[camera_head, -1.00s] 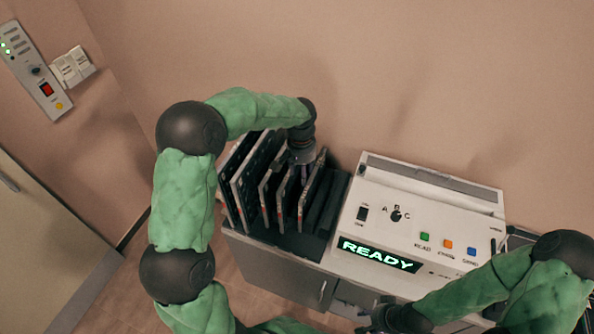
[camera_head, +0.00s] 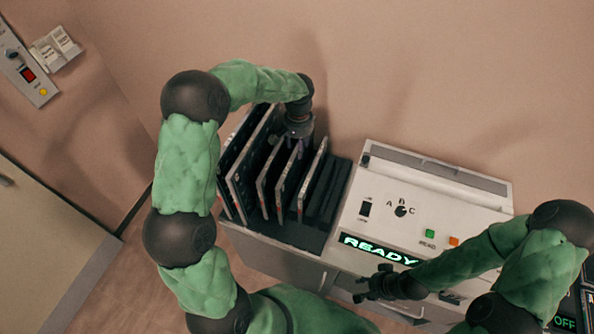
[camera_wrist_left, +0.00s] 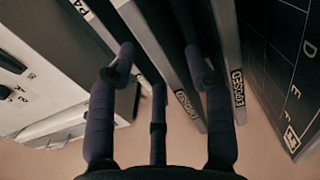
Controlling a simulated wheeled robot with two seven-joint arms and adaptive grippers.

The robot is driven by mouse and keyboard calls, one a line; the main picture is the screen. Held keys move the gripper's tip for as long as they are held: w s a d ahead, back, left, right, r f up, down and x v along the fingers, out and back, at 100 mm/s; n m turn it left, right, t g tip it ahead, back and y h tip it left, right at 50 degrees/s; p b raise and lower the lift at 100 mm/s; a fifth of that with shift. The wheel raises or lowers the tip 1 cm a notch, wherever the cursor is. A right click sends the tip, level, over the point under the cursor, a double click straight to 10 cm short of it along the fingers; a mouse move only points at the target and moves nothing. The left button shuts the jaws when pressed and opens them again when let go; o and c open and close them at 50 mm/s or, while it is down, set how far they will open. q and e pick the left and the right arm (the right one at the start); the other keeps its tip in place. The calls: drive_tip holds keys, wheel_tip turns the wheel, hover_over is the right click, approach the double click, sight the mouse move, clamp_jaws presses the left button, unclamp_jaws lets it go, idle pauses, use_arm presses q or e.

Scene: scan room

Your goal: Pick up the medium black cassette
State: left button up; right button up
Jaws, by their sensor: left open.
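Several dark cassettes with light edges stand upright in a rack, larger ones at the left and middle-sized ones (camera_head: 268,183) further right. I cannot tell for certain which is the medium black cassette. My left gripper (camera_head: 299,132) is over the middle-sized cassettes, its fingers mostly hidden in the head view. In the left wrist view its fingers (camera_wrist_left: 163,65) are open, on either side of a labelled cassette edge (camera_wrist_left: 178,85). Another labelled edge (camera_wrist_left: 231,60) is close beside the right finger. My right gripper (camera_head: 374,286) is in front of the machine; its finger opening is unclear.
The rack's right end (camera_head: 322,205) has empty slots. A white machine (camera_head: 430,190) with a lit READY display (camera_head: 378,249) stands right of the rack. The wall is close behind. A larger lettered dark panel (camera_wrist_left: 285,60) is at the right in the left wrist view.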

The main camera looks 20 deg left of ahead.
use_arm(q)
hover_over(297, 171)
drive_tip(key=w, duration=0.2)
drive_tip(key=f, duration=0.5)
drive_tip(key=shift+a, duration=0.25)
clamp_jaws()
